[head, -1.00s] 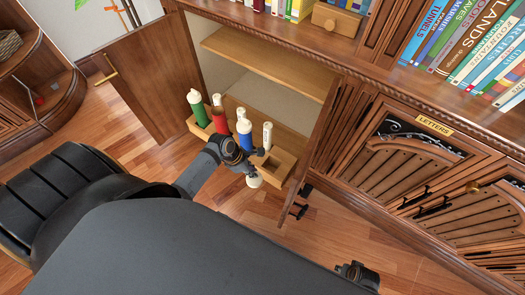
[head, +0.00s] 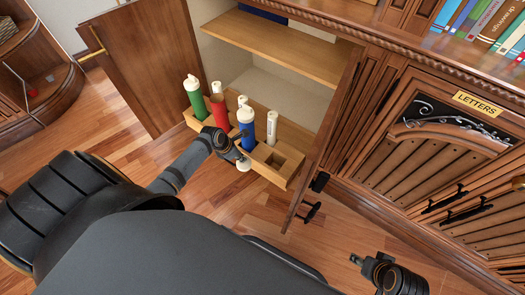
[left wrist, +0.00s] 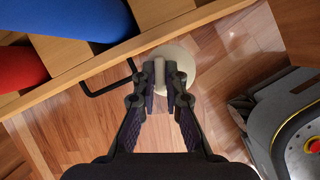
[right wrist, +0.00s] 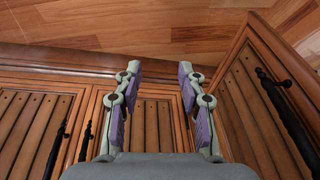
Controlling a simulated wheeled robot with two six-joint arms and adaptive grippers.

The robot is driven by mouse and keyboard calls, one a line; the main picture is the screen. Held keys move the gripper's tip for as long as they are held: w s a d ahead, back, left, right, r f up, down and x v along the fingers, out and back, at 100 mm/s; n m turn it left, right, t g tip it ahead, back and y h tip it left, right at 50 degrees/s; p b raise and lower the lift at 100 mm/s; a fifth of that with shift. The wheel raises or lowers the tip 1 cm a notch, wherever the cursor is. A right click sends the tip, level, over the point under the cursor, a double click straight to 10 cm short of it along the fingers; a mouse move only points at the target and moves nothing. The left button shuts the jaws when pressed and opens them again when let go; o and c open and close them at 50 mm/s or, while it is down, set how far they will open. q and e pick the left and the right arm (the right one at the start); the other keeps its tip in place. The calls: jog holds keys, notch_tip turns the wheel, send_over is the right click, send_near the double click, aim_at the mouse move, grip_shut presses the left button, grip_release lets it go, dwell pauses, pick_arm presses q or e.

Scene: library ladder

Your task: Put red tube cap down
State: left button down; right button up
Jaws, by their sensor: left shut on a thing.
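My left gripper (head: 240,157) is shut on a white round cap (left wrist: 184,60) by its raised grip. It holds the cap in front of the wooden tube rack (head: 278,179), over the floor. The red tube (head: 219,114) stands in the rack, and its top looks open, with no white cap on it. The blue tube (head: 246,133) and green tube (head: 195,101) carry white caps. In the left wrist view the red tube (left wrist: 18,66) and blue tube (left wrist: 82,16) lie beyond the rack's edge. My right gripper (right wrist: 158,75) is open and empty, low at the right.
The rack sits at the open cabinet's front, with several slim white tubes (head: 271,127) and empty square slots at its right end. Open doors (head: 143,70) flank it. A closed cabinet labelled LETTERS (head: 477,103) stands at right. The wooden floor in front is clear.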

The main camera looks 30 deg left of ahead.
pick_arm(q)
jog(key=w+d, duration=0.1)
jog(key=w, duration=0.1)
jog(key=w+d+b, duration=0.1)
jog(key=w, duration=0.1)
jog(key=w+d+b, duration=0.1)
jog(key=w, duration=0.1)
jog(key=shift+d, duration=0.25)
jog(key=w+d+b, duration=0.2)
jog(key=w, duration=0.1)
jog(key=shift+f, duration=0.15)
jog(key=shift+s+a+f, duration=0.1)
jog(key=shift+f, duration=0.05)
pick_arm(e)
jog(key=w+r+t, duration=0.7)
jog(key=w+t, duration=0.2)
jog(key=w, duration=0.3)
jog(key=shift+w, duration=0.4)
jog(key=shift+s+f, duration=0.1)
jog(key=shift+f, duration=0.1)
pick_arm(q)
jog(key=c, duration=1.4)
grip_release()
jog(key=shift+f, duration=0.1)
pick_arm(e)
jog(key=shift+a+f, duration=0.1)
